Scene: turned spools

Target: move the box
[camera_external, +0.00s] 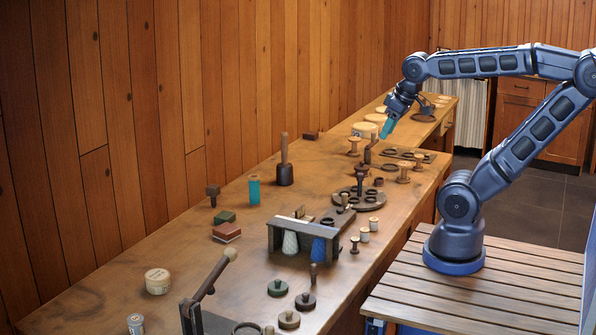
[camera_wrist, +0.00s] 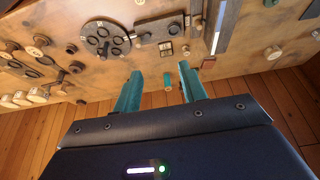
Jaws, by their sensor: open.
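Two small box-like blocks lie on the bench near the wall in the external view: a dark green one (camera_external: 225,217) and a reddish-brown one (camera_external: 227,232) with a pale band just in front of it. I cannot tell which is the box meant. My gripper (camera_external: 386,129) hangs above the far part of the bench, well apart from both blocks. In the wrist view its two teal fingers (camera_wrist: 160,90) are spread, with nothing held between them. A small teal cylinder shows beyond the fingers.
A teal cylinder (camera_external: 254,190) and an upright mallet (camera_external: 284,165) stand near the blocks. A dark rack (camera_external: 291,223) with spools stands to their right. A round holed plate (camera_external: 358,199) and several spools lie farther back. A round pale tin (camera_external: 158,281) stands front left, with bare bench around it.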

